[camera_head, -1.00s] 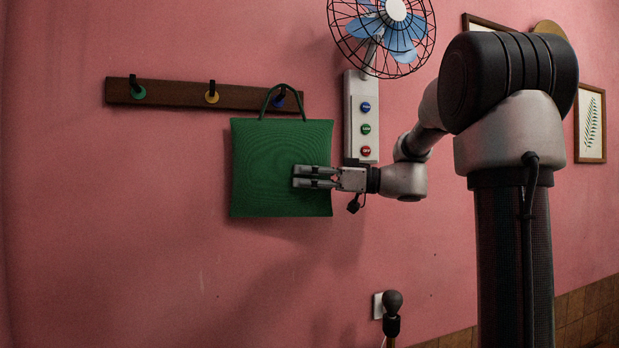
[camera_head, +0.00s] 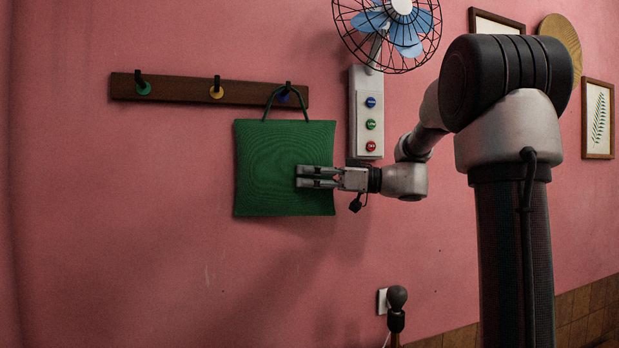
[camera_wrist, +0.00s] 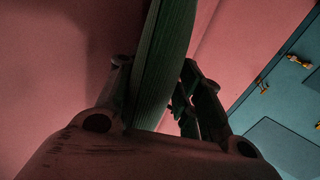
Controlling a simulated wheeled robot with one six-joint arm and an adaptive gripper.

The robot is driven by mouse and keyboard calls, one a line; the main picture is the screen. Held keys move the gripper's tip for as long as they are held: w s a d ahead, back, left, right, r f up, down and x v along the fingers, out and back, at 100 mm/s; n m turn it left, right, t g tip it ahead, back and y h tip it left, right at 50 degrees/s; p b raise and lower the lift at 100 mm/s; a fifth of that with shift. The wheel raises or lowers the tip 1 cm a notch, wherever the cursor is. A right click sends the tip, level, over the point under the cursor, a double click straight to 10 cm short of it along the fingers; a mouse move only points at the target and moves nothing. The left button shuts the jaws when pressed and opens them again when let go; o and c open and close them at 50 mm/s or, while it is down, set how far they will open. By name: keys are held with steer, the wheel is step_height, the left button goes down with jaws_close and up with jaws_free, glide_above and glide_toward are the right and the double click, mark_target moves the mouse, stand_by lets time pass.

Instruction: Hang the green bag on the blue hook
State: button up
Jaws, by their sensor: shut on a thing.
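The green bag (camera_head: 265,165) is upright against the pink wall, below the right end of a dark wooden hook rail. Its handle loop (camera_head: 272,98) rises to the blue hook (camera_head: 287,92) and overlaps it in the head view. I cannot tell whether the loop is over the hook or in front of it. My gripper (camera_head: 318,177) is shut on the bag's right side. In the wrist view, the bag (camera_wrist: 165,60) stands edge-on between the two fingers (camera_wrist: 155,90).
The rail (camera_head: 180,91) also carries a green hook (camera_head: 142,86) and a yellow hook (camera_head: 216,90). A fan (camera_head: 388,30) above a white button panel (camera_head: 366,110) is close right of the bag. A dark round-topped object (camera_head: 396,300) stands below. The wall left of the bag is clear.

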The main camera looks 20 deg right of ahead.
steer(key=o, duration=1.2)
